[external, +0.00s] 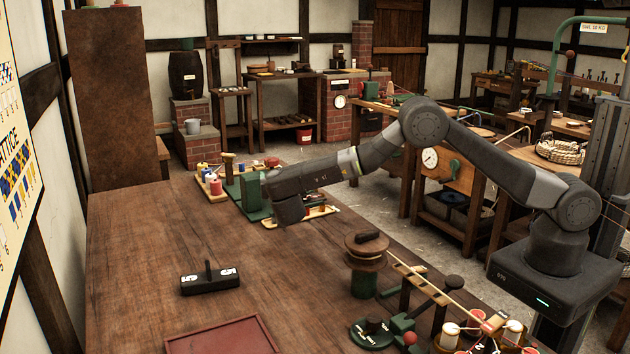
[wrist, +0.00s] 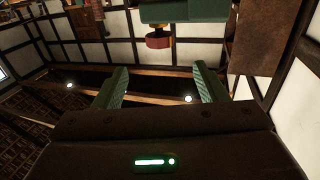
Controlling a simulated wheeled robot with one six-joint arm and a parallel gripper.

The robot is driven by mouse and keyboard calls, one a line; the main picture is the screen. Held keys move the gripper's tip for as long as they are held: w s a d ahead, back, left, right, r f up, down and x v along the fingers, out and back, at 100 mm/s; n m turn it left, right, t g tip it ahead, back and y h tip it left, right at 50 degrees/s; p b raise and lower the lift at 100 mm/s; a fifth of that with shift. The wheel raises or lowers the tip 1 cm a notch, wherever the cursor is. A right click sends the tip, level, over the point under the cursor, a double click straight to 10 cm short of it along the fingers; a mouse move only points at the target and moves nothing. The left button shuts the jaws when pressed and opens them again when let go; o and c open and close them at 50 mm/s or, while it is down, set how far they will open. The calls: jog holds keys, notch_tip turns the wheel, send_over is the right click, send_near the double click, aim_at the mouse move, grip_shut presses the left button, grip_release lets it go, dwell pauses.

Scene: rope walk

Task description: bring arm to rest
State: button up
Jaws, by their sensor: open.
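My arm reaches from its base at the right across the table in the external view. My gripper (external: 290,210) is at the far part of the table, beside a green block-like stand (external: 250,192). Its fingers are hard to make out there. In the wrist view my gripper (wrist: 161,88) shows two green fingers spread wide apart with nothing between them. A green thing with a red part below it (wrist: 160,38) shows beyond the fingertips at the top. The wrist view otherwise looks toward the walls and beams.
The wooden table (external: 140,250) has much bare room at left. A black handled block (external: 210,280) and a red tray (external: 222,338) lie on it. A spool on a green stand (external: 366,262) and a rack with reels (external: 450,335) stand at right. Several coloured spools (external: 214,186) stand behind.

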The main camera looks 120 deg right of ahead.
aim_at(273, 164)
dwell(0.3)
jog(key=p+x, duration=0.3)
jog(key=x, duration=1)
jog(key=shift+s+d, duration=0.1)
jog(key=shift+d, duration=0.3)
jog(key=shift+f, duration=0.1)
